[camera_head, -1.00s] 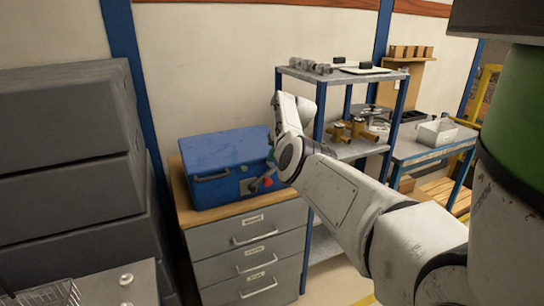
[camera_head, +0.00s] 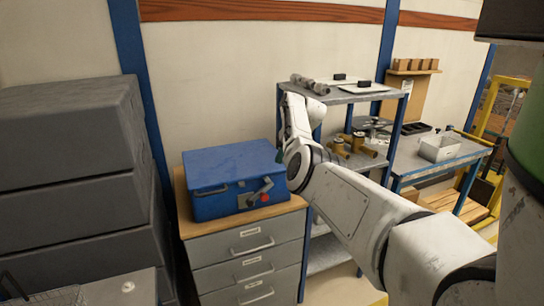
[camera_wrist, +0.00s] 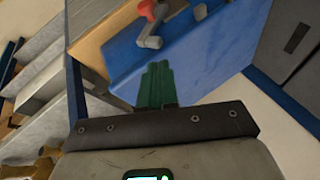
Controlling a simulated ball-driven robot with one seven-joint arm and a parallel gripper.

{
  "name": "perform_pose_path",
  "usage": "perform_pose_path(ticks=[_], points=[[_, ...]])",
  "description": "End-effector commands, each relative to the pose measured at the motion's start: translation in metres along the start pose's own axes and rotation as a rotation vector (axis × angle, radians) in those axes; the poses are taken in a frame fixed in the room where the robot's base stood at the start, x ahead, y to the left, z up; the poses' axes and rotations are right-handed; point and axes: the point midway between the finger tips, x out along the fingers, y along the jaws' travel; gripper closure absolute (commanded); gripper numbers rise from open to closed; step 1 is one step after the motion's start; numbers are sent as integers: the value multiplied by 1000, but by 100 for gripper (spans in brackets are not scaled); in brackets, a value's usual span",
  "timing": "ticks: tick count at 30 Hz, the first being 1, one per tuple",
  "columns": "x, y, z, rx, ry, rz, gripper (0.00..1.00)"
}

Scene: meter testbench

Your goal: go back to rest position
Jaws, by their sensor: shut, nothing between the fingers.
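My gripper (camera_wrist: 157,88) shows in the wrist view with its green fingers closed together and nothing between them. It points at the blue box (camera_wrist: 190,55), and the gap between them is hard to judge. In the head view my white arm reaches in from the right, and its wrist stands at the right end of the blue box (camera_head: 215,170). The fingers are mostly hidden there. A metal crank (camera_wrist: 150,32) with a red knob (camera_wrist: 147,8) is on the box front, beyond the fingertips.
The box stands on a wooden-topped grey drawer cabinet (camera_head: 245,245). A blue-posted metal shelf (camera_head: 350,95) with brass fittings (camera_head: 340,148) is close behind my arm. Grey stacked cases (camera_head: 70,170) stand left. A side bench with a pale bin (camera_head: 438,147) is right.

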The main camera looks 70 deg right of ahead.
Motion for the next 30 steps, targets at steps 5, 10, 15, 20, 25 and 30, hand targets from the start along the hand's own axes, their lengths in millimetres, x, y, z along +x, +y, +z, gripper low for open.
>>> perform_pose_path(ticks=[5,10,15,20,25,30], points=[[0,0,0,0,0,0,100],[3,0,2,-2,-2,2,100],[42,-3,31,-30,-32,34,100],[103,-10,94,-101,-81,99,100],[154,-20,170,-207,-128,164,100],[188,-30,255,-336,-174,216,100]])
